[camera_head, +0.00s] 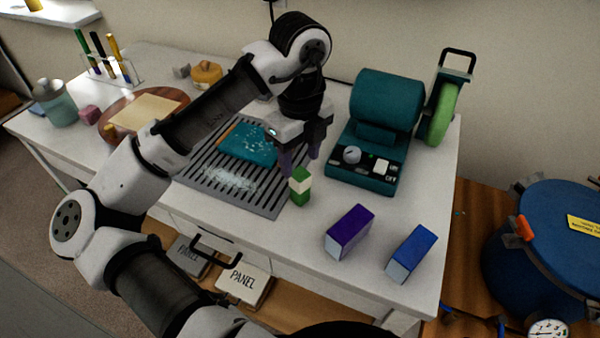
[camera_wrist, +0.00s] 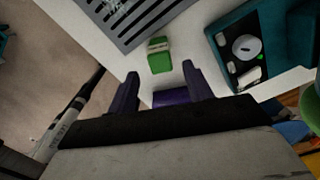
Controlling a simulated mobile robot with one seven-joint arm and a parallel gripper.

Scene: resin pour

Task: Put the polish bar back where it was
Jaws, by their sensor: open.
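Three bar-like blocks stand on the white table, and I cannot tell which is the polish bar. A green block with a pale band (camera_head: 300,186) stands at the right front corner of the slatted grey rack. A purple block (camera_head: 350,232) and a blue block (camera_head: 411,254), each with a pale end, stand further right towards the front edge. My gripper (camera_head: 300,165) is open and empty above the table, near the green block. In the wrist view, the green block (camera_wrist: 159,55) lies beyond my gripper (camera_wrist: 160,82); the purple block (camera_wrist: 172,97) shows between the fingers, partly hidden.
The slatted rack (camera_head: 265,207) carries a teal panel (camera_head: 250,144). A blue tank (camera_head: 560,240) stands right of the table. Table around the purple and blue blocks is clear.

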